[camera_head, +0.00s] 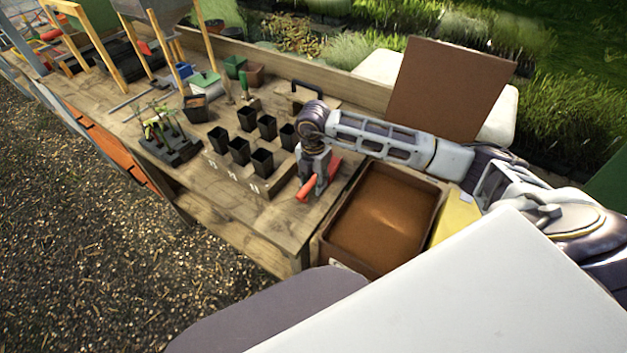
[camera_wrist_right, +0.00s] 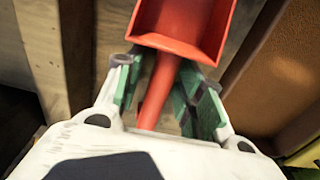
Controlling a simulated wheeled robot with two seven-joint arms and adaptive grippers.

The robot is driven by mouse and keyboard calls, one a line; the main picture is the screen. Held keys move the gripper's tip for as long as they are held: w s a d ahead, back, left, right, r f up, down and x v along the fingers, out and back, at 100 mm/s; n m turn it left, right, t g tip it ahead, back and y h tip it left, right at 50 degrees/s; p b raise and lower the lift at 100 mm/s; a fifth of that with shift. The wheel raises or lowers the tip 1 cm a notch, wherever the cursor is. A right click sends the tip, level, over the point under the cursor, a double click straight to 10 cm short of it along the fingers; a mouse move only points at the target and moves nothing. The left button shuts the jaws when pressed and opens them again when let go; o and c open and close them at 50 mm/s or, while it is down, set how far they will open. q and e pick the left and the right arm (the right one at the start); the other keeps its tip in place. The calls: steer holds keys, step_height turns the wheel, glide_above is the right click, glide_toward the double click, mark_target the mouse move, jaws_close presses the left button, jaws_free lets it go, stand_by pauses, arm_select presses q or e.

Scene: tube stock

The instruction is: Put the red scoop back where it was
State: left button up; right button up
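The red scoop (camera_head: 306,188) is at my right gripper (camera_head: 316,180), over the near right end of the wooden bench. In the right wrist view the scoop's pan (camera_wrist_right: 185,22) fills the top and hides part of the fingertips. Its handle runs down between the green-padded fingers of my right gripper (camera_wrist_right: 163,75), which close in around it. Whether the scoop touches the bench top cannot be told. My left gripper is not in view.
A brown tray of soil (camera_head: 382,217) stands just right of the gripper. Several black pots (camera_head: 262,162) stand to its left, in and around a wooden holder (camera_head: 227,176). A dark seedling tray (camera_head: 182,151) is farther left. The bench's front edge is close.

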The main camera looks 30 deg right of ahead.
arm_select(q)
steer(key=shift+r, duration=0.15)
arm_select(e)
steer(key=shift+r, duration=0.2)
step_height(320, 180, up, 6)
steer(key=shift+r+b, duration=0.15)
steer(key=shift+b, duration=0.15)
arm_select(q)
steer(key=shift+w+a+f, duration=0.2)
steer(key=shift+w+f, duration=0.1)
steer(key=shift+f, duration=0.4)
arm_select(e)
steer(key=shift+r, duration=2.75)
